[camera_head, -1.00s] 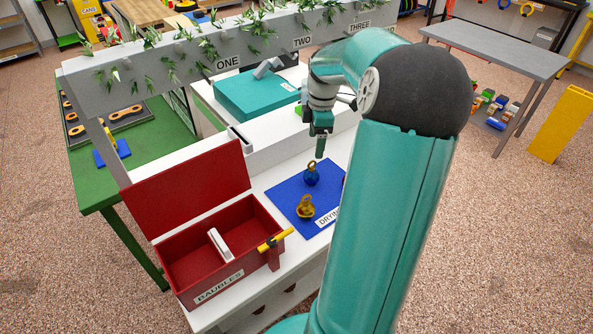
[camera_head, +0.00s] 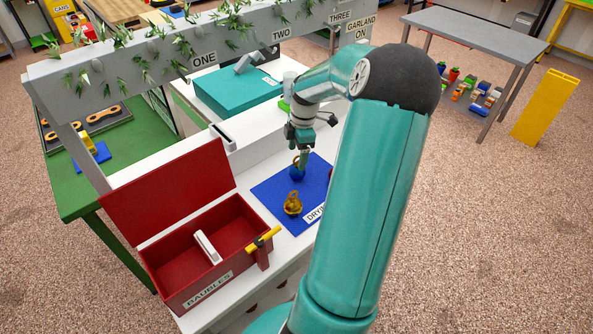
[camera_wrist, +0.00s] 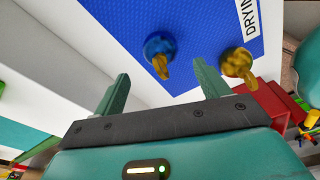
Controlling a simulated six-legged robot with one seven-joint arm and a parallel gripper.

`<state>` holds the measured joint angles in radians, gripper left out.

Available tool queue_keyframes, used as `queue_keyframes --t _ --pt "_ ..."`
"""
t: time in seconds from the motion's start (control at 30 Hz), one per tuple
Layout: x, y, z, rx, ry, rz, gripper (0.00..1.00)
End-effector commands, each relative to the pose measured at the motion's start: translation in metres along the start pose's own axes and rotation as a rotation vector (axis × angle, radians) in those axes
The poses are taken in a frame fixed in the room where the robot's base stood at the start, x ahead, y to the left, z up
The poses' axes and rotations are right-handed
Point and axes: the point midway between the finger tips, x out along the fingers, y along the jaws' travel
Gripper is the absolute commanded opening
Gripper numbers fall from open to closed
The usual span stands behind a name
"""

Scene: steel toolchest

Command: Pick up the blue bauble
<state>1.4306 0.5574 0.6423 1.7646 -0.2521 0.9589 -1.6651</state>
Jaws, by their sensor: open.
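The blue bauble (camera_head: 297,173) with a gold cap and loop stands on the blue drying mat (camera_head: 272,191). In the wrist view the blue bauble (camera_wrist: 160,47) lies ahead of my gripper (camera_wrist: 160,84), between the lines of its two spread fingers. My gripper is open and empty. In the head view my gripper (camera_head: 302,160) is right above the bauble, its fingertips close to the loop. I cannot tell whether they touch. A gold bauble (camera_head: 292,204) stands on the mat nearer the front, and it shows beside the right finger in the wrist view (camera_wrist: 238,64).
An open red box (camera_head: 180,294) labelled BAUBLES, with a white divider and a yellow-handled latch, stands left of the mat. A grey beam (camera_head: 150,62) with greenery runs behind. A teal box (camera_head: 235,92) sits at the back. My arm hides the mat's right part.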

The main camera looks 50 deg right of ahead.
Motion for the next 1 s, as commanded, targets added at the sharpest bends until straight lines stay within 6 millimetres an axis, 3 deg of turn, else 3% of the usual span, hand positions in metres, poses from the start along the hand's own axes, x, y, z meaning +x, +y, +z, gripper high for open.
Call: queue_keyframes --t 0.17,0.4,0.67,0.83,1.0 --pt "0.014 0.0 0.001 0.0 0.002 -0.002 0.74" --pt "0.049 -0.001 0.003 -0.003 0.002 -0.002 0.74" --pt "0.054 -0.001 0.004 -0.002 0.0 -0.001 0.74" --pt "0.054 -0.001 0.004 -0.002 0.0 -0.001 0.43" --pt "0.054 -0.001 0.004 -0.002 0.0 -0.001 0.39"
